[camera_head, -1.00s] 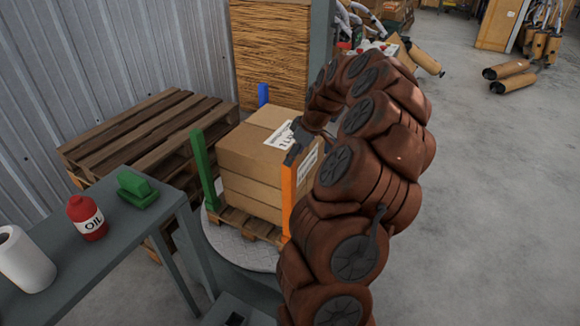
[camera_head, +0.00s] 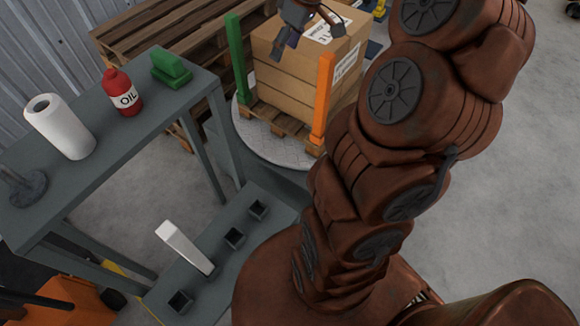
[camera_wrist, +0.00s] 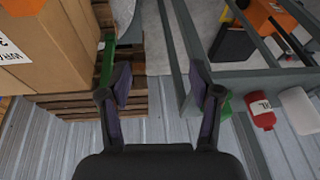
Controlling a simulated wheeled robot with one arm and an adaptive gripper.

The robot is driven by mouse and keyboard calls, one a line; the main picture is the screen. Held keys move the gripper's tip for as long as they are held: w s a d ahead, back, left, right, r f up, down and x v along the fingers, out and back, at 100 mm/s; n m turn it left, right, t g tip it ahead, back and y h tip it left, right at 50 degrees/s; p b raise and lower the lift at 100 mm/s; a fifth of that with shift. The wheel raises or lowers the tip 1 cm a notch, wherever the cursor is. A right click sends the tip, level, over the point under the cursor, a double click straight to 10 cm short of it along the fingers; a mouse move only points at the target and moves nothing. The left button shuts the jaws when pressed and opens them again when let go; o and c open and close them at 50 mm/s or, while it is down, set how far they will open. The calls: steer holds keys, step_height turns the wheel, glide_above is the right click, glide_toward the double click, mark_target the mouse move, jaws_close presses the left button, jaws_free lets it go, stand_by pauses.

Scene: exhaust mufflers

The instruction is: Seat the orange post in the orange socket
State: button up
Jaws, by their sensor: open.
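The orange post (camera_head: 323,98) stands upright at the near right corner of the box pallet. My gripper (camera_head: 287,45) is at the top of the head view, left of the post's top and in front of the boxes, apart from the post. In the wrist view my gripper (camera_wrist: 160,82) is open, with nothing between its fingers. A grey bench holds dark square sockets, a near socket (camera_head: 180,301), a middle socket (camera_head: 234,238) and a far socket (camera_head: 257,209). I cannot tell which is orange. A white post (camera_head: 184,247) stands tilted in the picture between the near and middle sockets.
A green post (camera_head: 238,57) stands at the pallet's left corner beside stacked cartons (camera_head: 290,85) on a round turntable (camera_head: 264,143). The grey table (camera_head: 140,135) holds a paper roll (camera_head: 60,127), an oil bottle (camera_head: 121,93) and a green block (camera_head: 171,68). Open floor lies right.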

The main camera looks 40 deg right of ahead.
steer(key=s+a+g, duration=0.1)
steer(key=s+a, duration=0.4)
steer(key=a, duration=0.2)
steer(key=s+a+g, duration=0.1)
steer(key=s+a, duration=0.4)
steer(key=a, duration=0.3)
steer(key=s+a+f+m+g+h, duration=0.1)
steer(key=s+a+f+m, duration=0.1)
steer(key=s, duration=0.6)
steer(key=s+a+f+m+g+h, duration=0.1)
steer(key=s+a+f+m, duration=0.1)
steer(key=s, duration=0.7)
steer(key=shift+s+a+f+g, duration=0.25)
steer(key=shift+a+f+g, duration=0.2)
steer(key=shift+f, duration=0.15)
